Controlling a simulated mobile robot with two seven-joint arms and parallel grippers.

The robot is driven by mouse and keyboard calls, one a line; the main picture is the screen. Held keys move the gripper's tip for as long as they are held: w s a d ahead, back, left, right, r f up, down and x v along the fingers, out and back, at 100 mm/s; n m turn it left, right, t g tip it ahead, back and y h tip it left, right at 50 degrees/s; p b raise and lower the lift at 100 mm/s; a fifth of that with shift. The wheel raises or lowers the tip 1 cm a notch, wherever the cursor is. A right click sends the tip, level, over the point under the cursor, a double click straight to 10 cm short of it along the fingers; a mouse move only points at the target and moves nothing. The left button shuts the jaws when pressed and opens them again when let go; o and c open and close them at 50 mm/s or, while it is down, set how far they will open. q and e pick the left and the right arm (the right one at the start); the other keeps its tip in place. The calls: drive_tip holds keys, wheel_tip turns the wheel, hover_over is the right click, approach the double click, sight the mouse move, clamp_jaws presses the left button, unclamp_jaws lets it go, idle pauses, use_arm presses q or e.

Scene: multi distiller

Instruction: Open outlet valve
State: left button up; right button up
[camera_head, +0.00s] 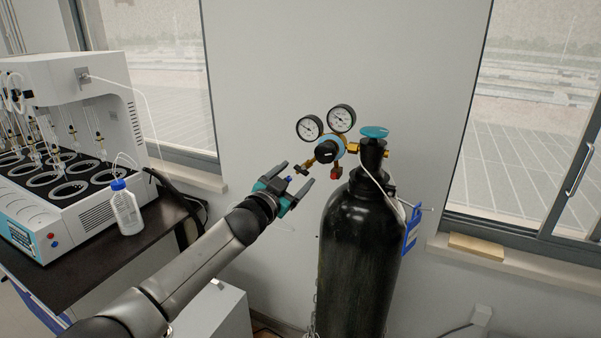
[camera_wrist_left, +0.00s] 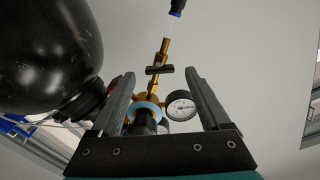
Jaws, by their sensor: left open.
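The outlet valve is a small brass fitting with a black cross handle (camera_wrist_left: 160,69); in the head view its brass stem (camera_head: 306,163) points left from the regulator. The regulator has a black knob (camera_head: 325,152) and two round gauges (camera_head: 310,128) (camera_head: 341,118). My left gripper (camera_head: 298,172) is open just left of and below the regulator, near the outlet stem. In the left wrist view the handle appears between the tips of my left gripper (camera_wrist_left: 158,73); I cannot tell if they touch it. My right gripper is not in view.
A black gas cylinder (camera_head: 358,250) with a teal handwheel (camera_head: 375,132) stands under the regulator. A red fitting (camera_head: 336,172) hangs close by. At left, a distiller (camera_head: 85,130) and a capped bottle (camera_head: 125,210) stand on a dark bench. The wall (camera_head: 260,70) is behind.

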sight(300, 171)
use_arm(q)
drive_tip(key=shift+b+x, duration=0.45)
drive_tip(key=shift+x, duration=1.25)
drive_tip(key=shift+c, duration=0.4)
clamp_jaws()
